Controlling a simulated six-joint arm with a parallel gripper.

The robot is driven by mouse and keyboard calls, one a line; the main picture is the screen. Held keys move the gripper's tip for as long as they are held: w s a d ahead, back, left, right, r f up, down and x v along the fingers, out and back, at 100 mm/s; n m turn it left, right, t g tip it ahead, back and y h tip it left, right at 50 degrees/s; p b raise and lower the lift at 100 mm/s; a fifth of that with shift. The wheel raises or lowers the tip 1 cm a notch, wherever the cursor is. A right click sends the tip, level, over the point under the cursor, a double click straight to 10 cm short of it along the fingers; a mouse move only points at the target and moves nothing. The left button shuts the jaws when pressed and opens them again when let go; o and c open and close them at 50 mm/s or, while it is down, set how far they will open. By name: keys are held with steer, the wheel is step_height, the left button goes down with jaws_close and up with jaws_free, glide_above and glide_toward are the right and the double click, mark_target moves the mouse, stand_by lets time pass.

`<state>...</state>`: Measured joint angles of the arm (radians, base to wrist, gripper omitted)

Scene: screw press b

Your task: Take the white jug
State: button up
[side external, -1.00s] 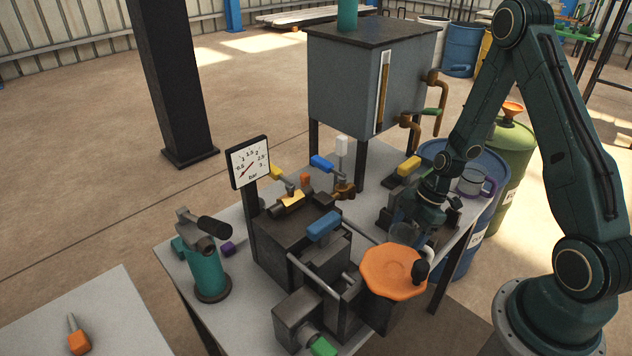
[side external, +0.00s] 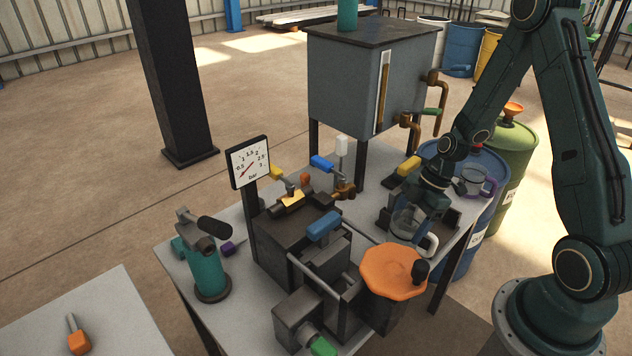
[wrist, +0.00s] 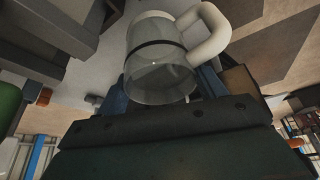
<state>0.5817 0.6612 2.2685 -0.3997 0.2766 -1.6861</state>
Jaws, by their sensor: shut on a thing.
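The white jug (side external: 406,224) is a clear cup with a white handle (side external: 431,244). In the side view it hangs at my gripper (side external: 419,208), just behind the orange octagonal wheel. My gripper is shut on the jug's body. In the wrist view the jug (wrist: 158,66) fills the upper middle, with a dark band around it and its handle at upper right. The fingers show on either side of it. The jug looks empty. I cannot tell exactly how far its base is from the table.
The orange wheel (side external: 393,272) of the press is close in front of the jug. A yellow-handled part (side external: 405,169) and the grey tank (side external: 350,95) are behind.

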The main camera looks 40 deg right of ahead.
step_height(320, 180, up, 16)
steer(key=shift+f, duration=0.15)
stand_by(0.4)
steer(key=shift+w, duration=0.15)
stand_by(0.4)
